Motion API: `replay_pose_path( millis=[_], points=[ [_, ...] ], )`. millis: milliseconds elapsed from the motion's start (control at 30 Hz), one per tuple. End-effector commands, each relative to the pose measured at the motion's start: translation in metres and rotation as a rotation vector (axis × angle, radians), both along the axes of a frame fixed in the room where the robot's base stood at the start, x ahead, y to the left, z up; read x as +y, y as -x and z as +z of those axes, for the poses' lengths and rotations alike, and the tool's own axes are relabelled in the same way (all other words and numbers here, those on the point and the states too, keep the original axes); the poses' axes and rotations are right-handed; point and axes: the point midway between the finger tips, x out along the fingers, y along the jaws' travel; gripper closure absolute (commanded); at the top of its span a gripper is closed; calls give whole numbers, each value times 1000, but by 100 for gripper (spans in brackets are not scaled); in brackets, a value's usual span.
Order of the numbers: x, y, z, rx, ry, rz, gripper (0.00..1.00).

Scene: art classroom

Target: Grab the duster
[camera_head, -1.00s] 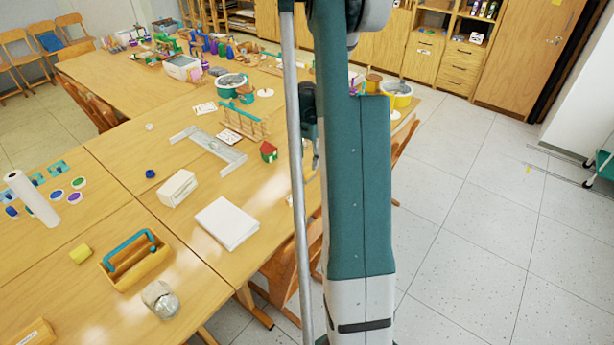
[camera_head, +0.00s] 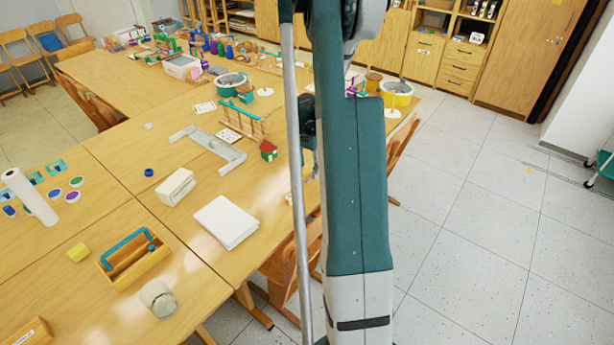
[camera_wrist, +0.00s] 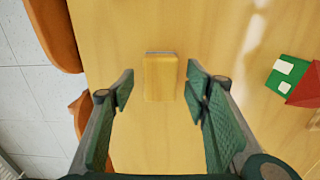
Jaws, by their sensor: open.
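The duster (camera_wrist: 160,80), a small wooden block with a thin grey edge at its far side, lies on the wooden table in the wrist view. My gripper (camera_wrist: 160,88) is open, with its two green fingers to the left and right of the block. There are gaps between the block and both fingertips, and nothing is held. How high the fingers are above the table is hard to tell. In the head view my arm covers most of the area around the gripper, and I cannot make out the duster clearly there.
A small house with a red roof and green wall (camera_wrist: 296,82) lies to the right of my gripper. Chairs (camera_wrist: 52,35) stand at the table's left edge in the wrist view. White paper (camera_head: 226,221) and a wooden caddy (camera_head: 135,262) are on the table in the head view.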

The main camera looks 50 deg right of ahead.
Motion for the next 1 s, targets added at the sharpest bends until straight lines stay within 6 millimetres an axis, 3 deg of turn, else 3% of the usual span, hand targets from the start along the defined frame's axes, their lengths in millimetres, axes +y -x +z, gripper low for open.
replay_pose_path(
  millis=[200,733,1000],
  points=[
    [0,0,-15,0,0,0,54],
    [0,0,-15,0,0,0,54],
    [0,0,-15,0,0,0,84]
  ],
)
